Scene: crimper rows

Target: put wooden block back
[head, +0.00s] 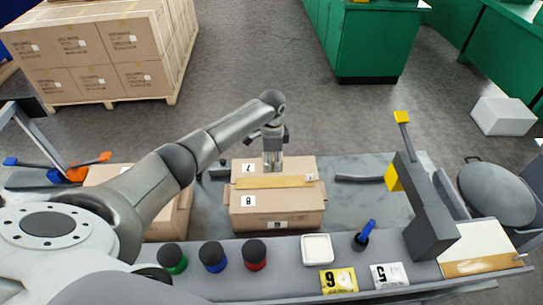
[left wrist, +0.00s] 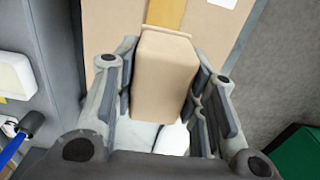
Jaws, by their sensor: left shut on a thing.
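My left gripper (head: 272,158) comes down over the cardboard carton (head: 277,205) with the 7 and 8 labels. In the left wrist view my left gripper (left wrist: 165,95) is shut on a plain beige wooden block (left wrist: 165,75), which sits between its fingers. A yellow-brown strip runs along the carton top beyond the block. In the head view the block is mostly hidden by the gripper, and I cannot tell whether it touches the carton. My right gripper is not in view.
A grey post with yellow parts (head: 425,205) stands right of the carton. Another carton (head: 165,215) lies left.

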